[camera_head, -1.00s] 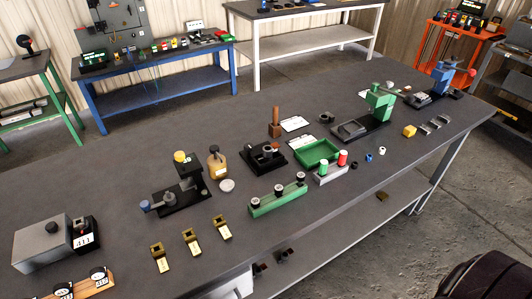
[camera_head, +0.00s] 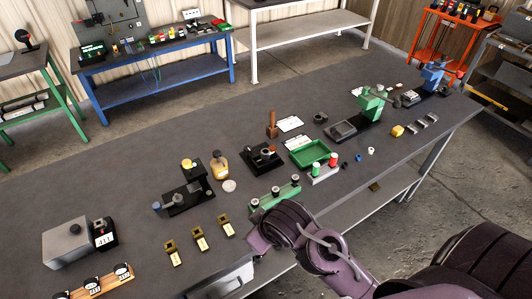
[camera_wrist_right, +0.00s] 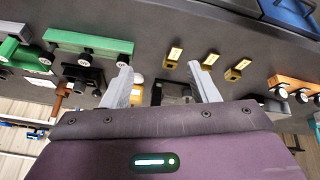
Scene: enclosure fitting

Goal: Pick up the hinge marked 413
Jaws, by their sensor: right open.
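Three brass hinges with pale labels stand in a row near the table's front edge: left hinge (camera_head: 173,254), middle hinge (camera_head: 200,240), right hinge (camera_head: 227,229). Their label numbers are too small to read. In the right wrist view they show beyond the fingers as one hinge (camera_wrist_right: 174,56), another hinge (camera_wrist_right: 210,61) and a third hinge (camera_wrist_right: 236,71). My right gripper (camera_wrist_right: 163,88) is open, with nothing between its fingertips and apart from the hinges. In the head view my right arm reaches in at the front, right of the hinges. My left gripper is out of view.
A grey box (camera_head: 68,243) with a black numbered unit (camera_head: 104,235) stands left of the hinges. A wooden rack (camera_head: 110,281) lies in front of it. A black fixture (camera_head: 185,199) is behind the hinges, and a green block (camera_head: 272,197) to their right. Table between is clear.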

